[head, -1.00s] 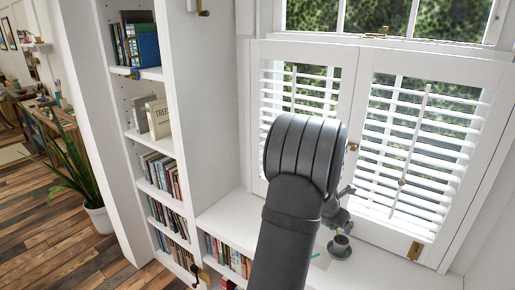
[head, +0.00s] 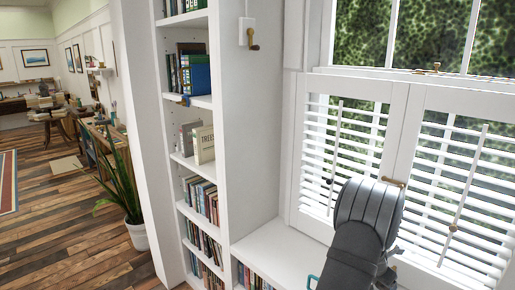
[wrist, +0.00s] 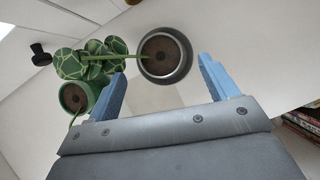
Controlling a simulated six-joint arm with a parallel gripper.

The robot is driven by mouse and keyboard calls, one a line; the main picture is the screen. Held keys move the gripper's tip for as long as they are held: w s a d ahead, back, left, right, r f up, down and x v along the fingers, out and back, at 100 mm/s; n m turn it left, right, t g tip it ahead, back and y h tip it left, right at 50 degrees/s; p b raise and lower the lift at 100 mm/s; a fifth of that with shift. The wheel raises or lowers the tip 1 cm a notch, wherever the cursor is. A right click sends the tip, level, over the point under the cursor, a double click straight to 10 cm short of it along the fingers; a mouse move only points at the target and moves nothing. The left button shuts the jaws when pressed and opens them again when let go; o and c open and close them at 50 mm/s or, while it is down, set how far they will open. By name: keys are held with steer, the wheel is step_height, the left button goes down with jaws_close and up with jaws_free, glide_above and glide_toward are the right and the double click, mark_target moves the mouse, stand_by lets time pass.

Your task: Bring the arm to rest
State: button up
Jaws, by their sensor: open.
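My gripper (wrist: 162,72) shows in the wrist view with its two blue fingers spread apart and nothing held between them. Past the fingertips is a round grey pot (wrist: 182,71) of dark soil with a thin green stem. The pot looks apart from both fingers. In the head view my dark grey arm rises at the lower right, in front of the shutters, and hides most of the gripper. A small teal-blue piece shows beside the arm at the bottom edge; I cannot tell what it is.
Patterned green leaves (wrist: 88,60) and a green pot (wrist: 82,92) are left of the grey pot. In the head view, a white ledge (head: 283,250) runs under the shutters (head: 345,150). A bookcase (head: 240,130) stands left. Open wooden floor (head: 80,220) lies beyond.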

steer(key=shift+x, duration=3)
steer(key=v, duration=1.7)
glide_toward(383, 287)
steer(key=x, duration=0.8)
steer(key=shift+w+d+f, duration=0.1)
steer(key=shift+f, duration=0.1)
step_height(383, 287, up, 3)
steer(key=shift+f, duration=0.15)
steer(key=shift+r, duration=0.25)
